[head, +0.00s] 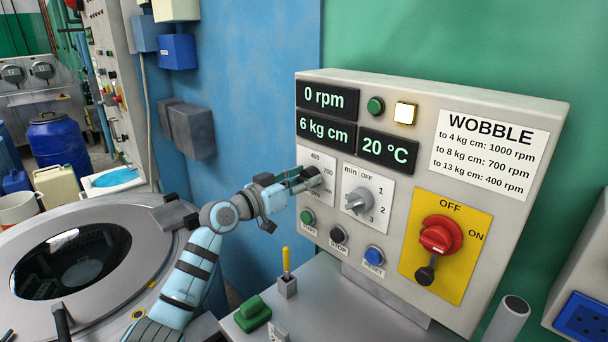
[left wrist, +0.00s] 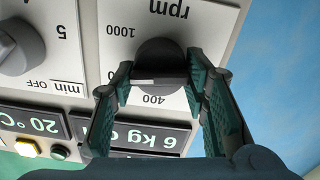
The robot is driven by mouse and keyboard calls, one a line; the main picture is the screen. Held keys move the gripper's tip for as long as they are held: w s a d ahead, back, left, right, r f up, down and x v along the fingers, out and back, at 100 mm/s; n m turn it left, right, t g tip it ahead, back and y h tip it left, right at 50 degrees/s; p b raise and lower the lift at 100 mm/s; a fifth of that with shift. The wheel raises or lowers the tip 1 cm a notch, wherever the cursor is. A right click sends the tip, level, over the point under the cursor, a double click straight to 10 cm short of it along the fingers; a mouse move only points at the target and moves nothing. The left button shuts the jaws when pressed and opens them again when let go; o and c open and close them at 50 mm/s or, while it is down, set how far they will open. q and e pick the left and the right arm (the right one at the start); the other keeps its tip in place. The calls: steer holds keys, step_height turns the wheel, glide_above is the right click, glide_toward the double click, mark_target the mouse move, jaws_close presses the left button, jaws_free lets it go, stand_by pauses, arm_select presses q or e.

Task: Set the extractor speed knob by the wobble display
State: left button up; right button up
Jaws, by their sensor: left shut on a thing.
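The control panel (head: 360,83) shows "0 rpm" (head: 326,98), a wobble display (head: 325,131) reading "6 kg cm", and "20 °C". The wobble card (head: 491,150) lists to 4 kg cm: 1000 rpm, to 8: 700, to 13: 400. My left gripper (head: 303,181) is at the round dark rpm knob, which the fingers largely cover in the head view. In the left wrist view, upside down, its fingers (left wrist: 160,84) are shut on both sides of the knob (left wrist: 159,55). Marks 400 and 1000 show; I cannot tell the knob's setting for sure. My right gripper is out of view.
A grey minute timer knob (head: 359,201) is close right of the rpm knob. START (head: 307,217), STOP (head: 338,235) and RESET (head: 374,255) buttons sit below. A red main switch (head: 439,236) is at right. The extractor drum (head: 150,250) stands at left.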

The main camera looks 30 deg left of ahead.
arm_select(q)
steer(key=shift+r+n+p, duration=0.1)
steer(key=shift+n+p, duration=0.7)
steer(key=shift+n, duration=1.2)
steer(key=o, duration=1.1)
steer(key=shift+a, duration=0.1)
steer(key=shift+o, duration=0.2)
steer(key=shift+s, duration=0.15)
steer(key=v, duration=1.2)
